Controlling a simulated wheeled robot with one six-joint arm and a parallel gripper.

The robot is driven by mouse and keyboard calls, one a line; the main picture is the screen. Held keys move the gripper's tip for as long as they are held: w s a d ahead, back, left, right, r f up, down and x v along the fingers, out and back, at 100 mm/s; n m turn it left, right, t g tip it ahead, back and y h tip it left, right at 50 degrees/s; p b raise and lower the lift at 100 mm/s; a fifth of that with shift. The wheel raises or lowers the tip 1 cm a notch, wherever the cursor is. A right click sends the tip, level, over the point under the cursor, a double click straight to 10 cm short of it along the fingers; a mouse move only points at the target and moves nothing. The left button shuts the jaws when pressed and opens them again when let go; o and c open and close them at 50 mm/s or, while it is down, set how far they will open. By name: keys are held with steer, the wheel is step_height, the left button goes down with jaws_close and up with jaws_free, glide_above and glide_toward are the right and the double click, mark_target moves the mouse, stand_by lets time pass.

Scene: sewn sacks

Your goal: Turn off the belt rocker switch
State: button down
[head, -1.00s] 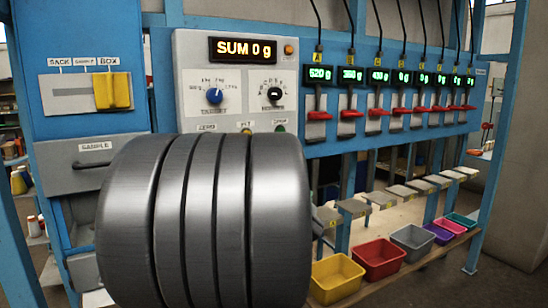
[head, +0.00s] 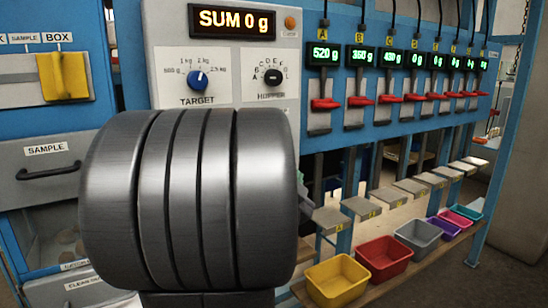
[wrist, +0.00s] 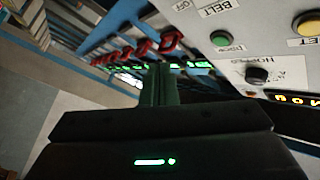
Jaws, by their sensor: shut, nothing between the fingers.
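In the wrist view the panel (wrist: 285,52) appears turned around, with a BELT label (wrist: 215,10) and an OFF label (wrist: 182,5) at its top edge. The belt rocker switch itself is not clearly visible; it seems cut off by the picture's edge. My gripper (wrist: 157,70) is shut and empty, its fingers standing beside the panel's edge. I cannot tell whether it touches anything. In the head view my arm's grey link hides the lower part of the panel (head: 225,65) and my fingers.
A green button (wrist: 221,38), a yellow button (wrist: 307,25) and the hopper knob (wrist: 257,75) are close by on the panel. Several red levers (head: 325,103) hang in a row to the right. A yellow bin (head: 337,280) and other bins stand below. A yellow slider (head: 63,75) is at left.

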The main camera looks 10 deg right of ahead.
steer(key=w+a+r+p, duration=0.1)
steer(key=w+a+p, duration=0.2)
steer(key=w, duration=0.5)
steer(key=shift+w, duration=0.2)
stand_by(2.0)
steer(key=shift+w+a+r, duration=0.1)
steer(key=shift+w+a, duration=0.05)
steer(key=shift+w, duration=0.15)
steer(key=shift+w+a, duration=0.1)
steer(key=shift+w, duration=0.2)
stand_by(0.6)
steer(key=shift+s, duration=0.1)
steer(key=shift+s+d+b, duration=0.25)
steer(key=shift+s+b, duration=0.4)
